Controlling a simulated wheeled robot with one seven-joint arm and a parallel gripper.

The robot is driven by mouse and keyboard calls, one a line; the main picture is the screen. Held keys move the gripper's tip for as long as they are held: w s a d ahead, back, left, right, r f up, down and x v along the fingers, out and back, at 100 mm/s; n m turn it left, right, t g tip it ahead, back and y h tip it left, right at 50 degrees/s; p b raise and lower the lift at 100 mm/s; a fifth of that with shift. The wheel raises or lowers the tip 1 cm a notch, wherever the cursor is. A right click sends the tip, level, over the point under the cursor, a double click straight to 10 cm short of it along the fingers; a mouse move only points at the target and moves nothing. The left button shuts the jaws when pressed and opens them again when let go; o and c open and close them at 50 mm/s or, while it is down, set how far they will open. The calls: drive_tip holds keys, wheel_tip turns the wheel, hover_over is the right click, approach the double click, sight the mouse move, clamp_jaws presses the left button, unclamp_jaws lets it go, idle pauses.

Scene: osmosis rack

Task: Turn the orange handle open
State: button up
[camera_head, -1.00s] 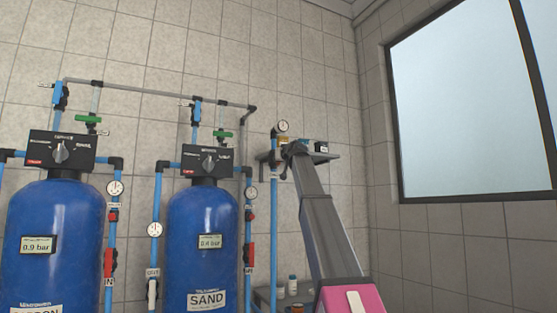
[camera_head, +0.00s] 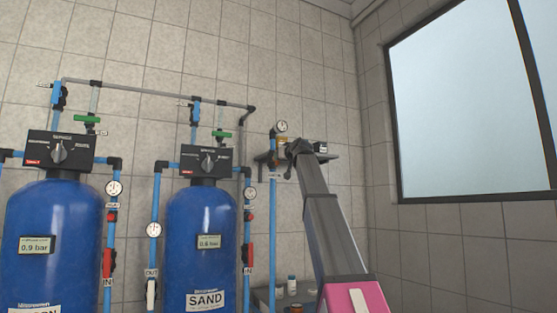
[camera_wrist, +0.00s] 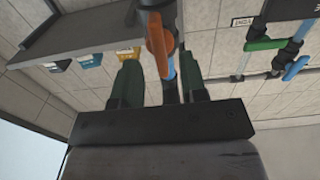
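In the wrist view the orange handle (camera_wrist: 158,42) sits on a blue vertical pipe (camera_wrist: 170,82), beside the shelf edge. My gripper (camera_wrist: 160,75) has its two dark green fingers apart, one on each side of the pipe and handle in this picture. A gap shows between the fingers and the orange handle, and I cannot tell whether either finger touches it. In the head view my gripper (camera_head: 297,150) is at the shelf by the blue pipe (camera_head: 273,215). The orange handle cannot be made out there.
A grey shelf (camera_wrist: 80,28) with small labelled boxes (camera_wrist: 90,60) is close to my fingers. A pressure gauge (camera_head: 282,127) tops the pipe. Two blue tanks (camera_head: 203,240) with valves stand left. A green-handled valve (camera_wrist: 265,43) shows at the right of the wrist view.

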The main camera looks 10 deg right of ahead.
drive_tip(key=v, duration=0.6)
drive_tip(key=shift+s, duration=0.2)
drive_tip(key=w+f+m+g+h, duration=0.1)
drive_tip(key=w+f+g, duration=0.1)
drive_tip(key=f, duration=1.3)
drive_tip(key=w+f+g+h, duration=0.1)
drive_tip(key=w+f+g, duration=0.1)
drive_tip(key=f, duration=1.4)
drive_tip(key=s+a+f+m+g, duration=0.1)
drive_tip(key=s+f+g, duration=0.1)
drive_tip(key=f, duration=1.2)
drive_tip(key=s+f+g, duration=0.2)
drive_tip(key=f, duration=1.1)
drive_tip(key=s+f+m+g+h, duration=0.1)
drive_tip(key=s+f+g, duration=0.3)
drive_tip(key=s+f, duration=1.2)
drive_tip(key=s+f+g+h, duration=0.2)
drive_tip(key=s+f+g, duration=0.3)
drive_tip(key=s+f, duration=1.1)
wheel_tip(320, 180, down, 9)
drive_tip(key=shift+s+r+m+h, duration=0.15)
drive_tip(key=shift+s+m+h, duration=0.15)
drive_tip(key=shift+m, duration=0.1)
